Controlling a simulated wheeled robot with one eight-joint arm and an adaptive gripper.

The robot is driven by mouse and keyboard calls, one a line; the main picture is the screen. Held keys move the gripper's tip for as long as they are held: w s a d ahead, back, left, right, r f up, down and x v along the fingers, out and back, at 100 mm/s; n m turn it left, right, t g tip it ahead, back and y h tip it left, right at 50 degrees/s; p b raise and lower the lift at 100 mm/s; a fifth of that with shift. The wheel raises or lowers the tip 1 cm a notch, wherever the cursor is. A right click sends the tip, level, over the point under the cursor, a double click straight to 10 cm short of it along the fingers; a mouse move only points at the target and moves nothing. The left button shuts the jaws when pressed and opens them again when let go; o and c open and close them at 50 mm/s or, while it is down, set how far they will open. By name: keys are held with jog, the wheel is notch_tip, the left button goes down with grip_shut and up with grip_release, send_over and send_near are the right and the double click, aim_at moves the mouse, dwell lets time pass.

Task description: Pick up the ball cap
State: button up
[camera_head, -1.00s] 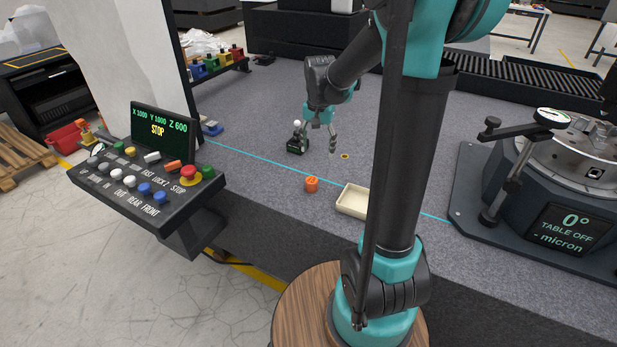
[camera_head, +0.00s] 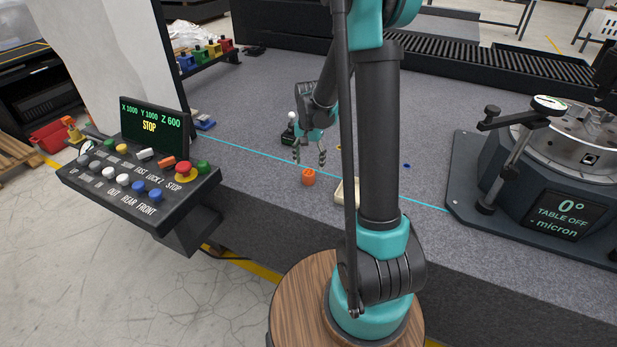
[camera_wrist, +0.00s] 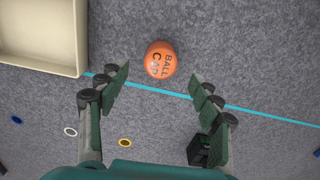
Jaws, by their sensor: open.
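The ball cap is a small orange cylinder (camera_head: 308,177) standing on the grey granite bed (camera_head: 250,165). In the wrist view the orange cap (camera_wrist: 160,60) shows its round top with the words "BALL CAP". My gripper (camera_head: 310,160) is open and empty, just above and behind the cap in the head view. In the wrist view my gripper's fingers (camera_wrist: 160,85) are spread wide, and the cap lies beyond the fingertips, roughly centred between them.
A cream tray (camera_wrist: 40,62) stands close beside the cap, partly hidden by my arm in the head view (camera_head: 342,194). A blue line crosses the bed. Small rings (camera_wrist: 124,142) lie flat on it.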

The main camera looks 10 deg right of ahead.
aim_at(308, 172)
jog(key=shift+a+f, duration=0.1)
jog(key=shift+f, duration=2.65)
jog(key=shift+c, duration=0.3)
jog(key=c, duration=0.9)
